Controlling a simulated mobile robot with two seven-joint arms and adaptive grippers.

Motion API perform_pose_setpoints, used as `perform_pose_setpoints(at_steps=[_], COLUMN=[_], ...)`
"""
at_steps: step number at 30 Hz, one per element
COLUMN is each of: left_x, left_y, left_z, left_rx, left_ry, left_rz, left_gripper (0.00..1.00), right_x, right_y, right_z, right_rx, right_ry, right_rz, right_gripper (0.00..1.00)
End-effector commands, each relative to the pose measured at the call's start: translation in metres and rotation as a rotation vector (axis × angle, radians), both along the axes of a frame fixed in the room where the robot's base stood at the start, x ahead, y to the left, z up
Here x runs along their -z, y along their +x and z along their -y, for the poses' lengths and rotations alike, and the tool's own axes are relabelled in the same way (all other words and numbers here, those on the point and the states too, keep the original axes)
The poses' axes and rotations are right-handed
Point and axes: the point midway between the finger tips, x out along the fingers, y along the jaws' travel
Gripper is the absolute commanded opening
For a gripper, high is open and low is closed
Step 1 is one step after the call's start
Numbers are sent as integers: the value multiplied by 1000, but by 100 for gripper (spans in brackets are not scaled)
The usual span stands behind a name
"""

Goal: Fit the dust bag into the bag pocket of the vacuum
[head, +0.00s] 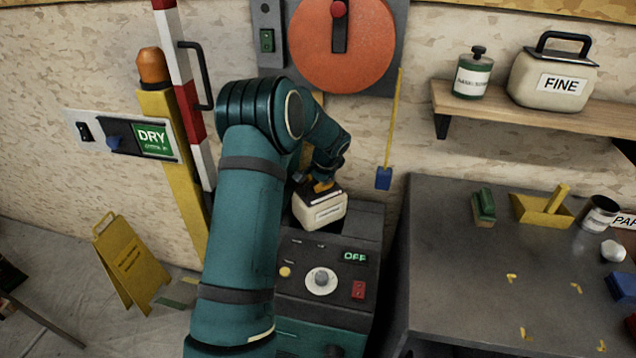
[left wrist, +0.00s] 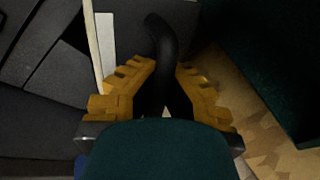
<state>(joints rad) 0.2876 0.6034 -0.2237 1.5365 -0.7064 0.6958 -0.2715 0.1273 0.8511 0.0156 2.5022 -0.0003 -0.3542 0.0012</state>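The dust bag (head: 320,208) is a cream box with a dark top, a pale label and a black handle. It is at the top of the dark vacuum (head: 368,225), behind the control panel, and looks slightly tilted. I cannot tell whether it rests in the pocket, which is hidden. My left gripper (head: 322,186) is over the bag's top. In the left wrist view, its yellow fingers (left wrist: 166,68) close on both sides of the black curved handle (left wrist: 170,45). My right gripper is not in view.
A grey workbench (head: 450,260) stands right of the vacuum with a brush, a yellow dustpan and a tin. A shelf (head: 540,108) above holds a green canister and a FINE container (head: 553,80). A yellow post (head: 172,170) and floor sign (head: 128,262) stand left.

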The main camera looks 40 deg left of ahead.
Motion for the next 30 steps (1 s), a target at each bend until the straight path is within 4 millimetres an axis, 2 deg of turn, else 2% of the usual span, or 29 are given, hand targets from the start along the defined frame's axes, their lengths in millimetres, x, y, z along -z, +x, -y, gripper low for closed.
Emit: perform_pose_setpoints(at_steps=[1,3,12,16,20,30], left_x=[0,0,-1,-10,-30,-94], left_y=[0,0,0,0,-1,-10], left_z=[0,0,0,0,7,31], left_rx=[0,0,0,0,1,1], left_ry=[0,0,0,0,1,0], left_rz=[0,0,0,0,4,3], left_gripper=[12,34,34,34,34,34], right_x=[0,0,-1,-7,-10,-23], right_y=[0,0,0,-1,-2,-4], right_z=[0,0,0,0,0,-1], right_rx=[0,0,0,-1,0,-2], right_ry=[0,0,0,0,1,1], right_rz=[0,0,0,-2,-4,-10], right_gripper=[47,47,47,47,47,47])
